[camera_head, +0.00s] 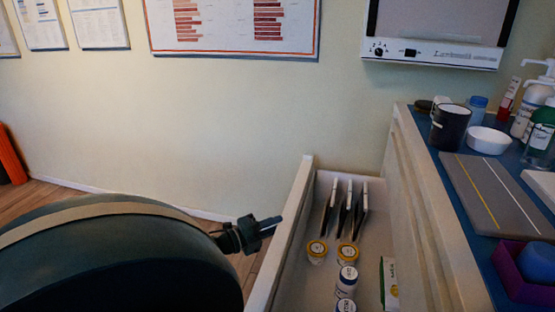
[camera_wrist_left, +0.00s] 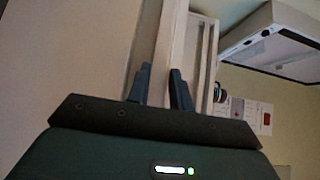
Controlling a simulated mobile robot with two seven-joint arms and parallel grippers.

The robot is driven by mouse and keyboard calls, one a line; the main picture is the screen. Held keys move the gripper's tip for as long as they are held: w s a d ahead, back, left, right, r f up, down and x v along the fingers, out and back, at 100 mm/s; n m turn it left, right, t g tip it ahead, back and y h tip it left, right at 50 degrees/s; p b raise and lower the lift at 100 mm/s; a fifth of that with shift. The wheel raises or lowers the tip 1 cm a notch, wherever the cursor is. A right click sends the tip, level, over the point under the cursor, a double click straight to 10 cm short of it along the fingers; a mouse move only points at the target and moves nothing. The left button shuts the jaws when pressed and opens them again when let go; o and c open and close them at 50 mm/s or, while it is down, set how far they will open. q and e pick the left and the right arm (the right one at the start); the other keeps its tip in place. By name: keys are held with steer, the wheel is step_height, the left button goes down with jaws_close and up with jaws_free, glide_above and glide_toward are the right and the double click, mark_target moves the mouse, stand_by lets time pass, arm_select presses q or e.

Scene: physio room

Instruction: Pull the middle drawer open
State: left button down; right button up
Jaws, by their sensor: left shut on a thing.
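A pale drawer (camera_head: 296,198) stands pulled out from the cabinet (camera_head: 410,190), its inside exposed from above. I cannot tell from these views whether it is the middle one. My left gripper (camera_head: 266,227) is at the outer side of the drawer front, fingers pointing at it. In the left wrist view the two dark fingers (camera_wrist_left: 160,90) sit on either side of a pale strip by the drawer front, shut on what seems to be its handle. The handle itself is not clearly visible. My right gripper is not in view.
The drawer holds dark upright folders (camera_head: 345,208), yellow-lidded jars (camera_head: 317,252), white bottles and a green-white box (camera_head: 389,283). The blue cabinet top (camera_head: 430,150) carries a black cup (camera_head: 450,128), white bowl (camera_head: 489,140), bottles and a grey board (camera_head: 495,190). Floor left of the drawer looks clear.

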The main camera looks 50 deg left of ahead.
arm_select(q)
steer(key=shift+s+f, duration=0.2)
steer(key=shift+f, duration=0.15)
steer(key=c, duration=1.5)
jaws_free()
steer(key=shift+o, duration=0.9)
steer(key=shift+w+r, duration=0.1)
steer(key=s+a+p, duration=0.1)
steer(key=s+p, duration=0.2)
steer(key=s, duration=1)
steer(key=shift+a, duration=0.4)
